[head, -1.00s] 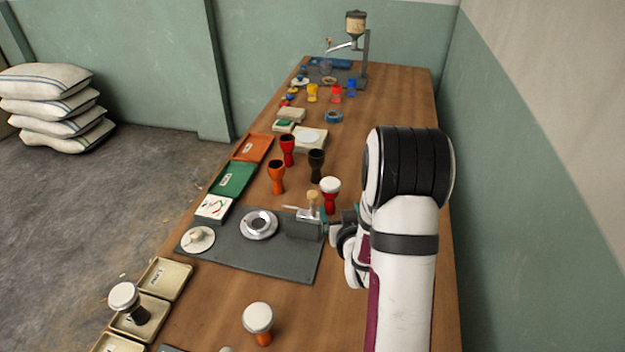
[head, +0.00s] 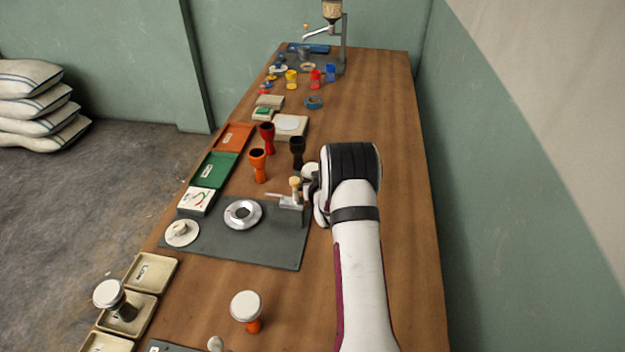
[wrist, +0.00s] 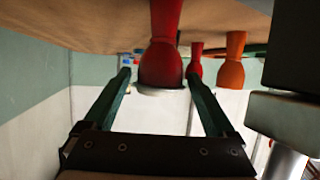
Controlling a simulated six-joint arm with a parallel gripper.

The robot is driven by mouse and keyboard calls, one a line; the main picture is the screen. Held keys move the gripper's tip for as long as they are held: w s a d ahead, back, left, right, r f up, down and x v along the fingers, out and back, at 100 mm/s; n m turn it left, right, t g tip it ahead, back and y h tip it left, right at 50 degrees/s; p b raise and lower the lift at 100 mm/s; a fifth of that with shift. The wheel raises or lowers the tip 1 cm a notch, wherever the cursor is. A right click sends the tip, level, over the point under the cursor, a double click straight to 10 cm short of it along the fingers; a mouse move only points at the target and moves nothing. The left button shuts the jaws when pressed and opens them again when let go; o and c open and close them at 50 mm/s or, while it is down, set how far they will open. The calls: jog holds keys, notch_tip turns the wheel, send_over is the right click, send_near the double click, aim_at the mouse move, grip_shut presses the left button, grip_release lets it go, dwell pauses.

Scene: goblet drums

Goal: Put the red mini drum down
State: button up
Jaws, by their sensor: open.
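The red mini drum with a white head shows in the head view (head: 310,170), mostly hidden behind my wrist. The wrist view is upside down; there its red body (wrist: 162,62) stands between my fingertips, white head toward the picture's bottom. My gripper (wrist: 158,77) is open, with a gap visible on each side of the drum. The drum looks upright over the wooden table (head: 390,210); its foot is cut off in the wrist view and hidden in the head view, so contact cannot be seen.
A black drum (head: 297,150), an orange drum (head: 257,165) and another red drum (head: 267,136) stand left of my gripper. A grey mat (head: 200,240) with a metal fixture (head: 290,201) lies nearer. The table's right side is clear.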

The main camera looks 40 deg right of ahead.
jog(key=c, duration=1.3)
jog(key=shift+r, duration=0.1)
jog(key=shift+c, duration=0.2)
